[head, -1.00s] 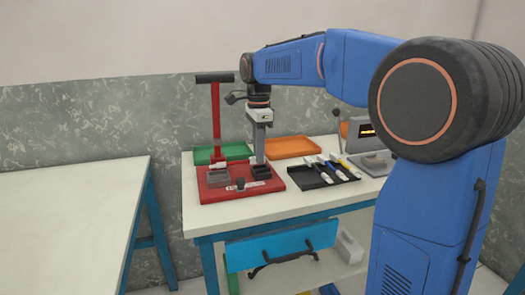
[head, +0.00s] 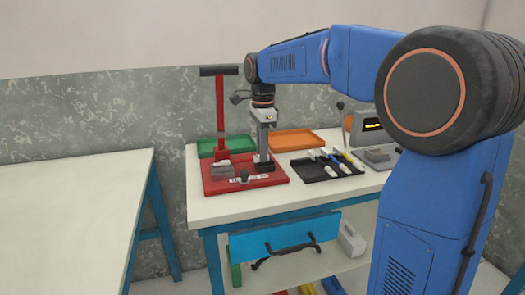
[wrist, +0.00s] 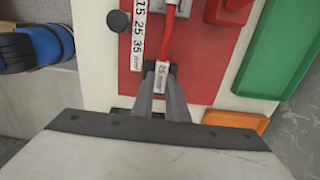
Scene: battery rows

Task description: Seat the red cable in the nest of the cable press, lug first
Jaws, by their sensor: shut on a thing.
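The cable press has a red base (head: 275,180), a red lever with a black handle (head: 218,71), and a grey block (head: 221,171). My gripper (head: 264,163) is low over the right part of its base. In the wrist view my gripper (wrist: 160,80) is shut on the red cable (wrist: 169,42) at its white tag, which seems to read 25 mm². The cable runs up the picture to a grey part (wrist: 182,17) at the top edge. The lug is not clearly visible, and I cannot tell whether it sits in the nest.
A marked scale strip (wrist: 138,38) and a black knob (wrist: 118,21) are beside the cable. Green (head: 235,147) and orange (head: 291,141) trays stand behind. A black tray (head: 319,174) with several cables is to the right, before a grey device (head: 378,156).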

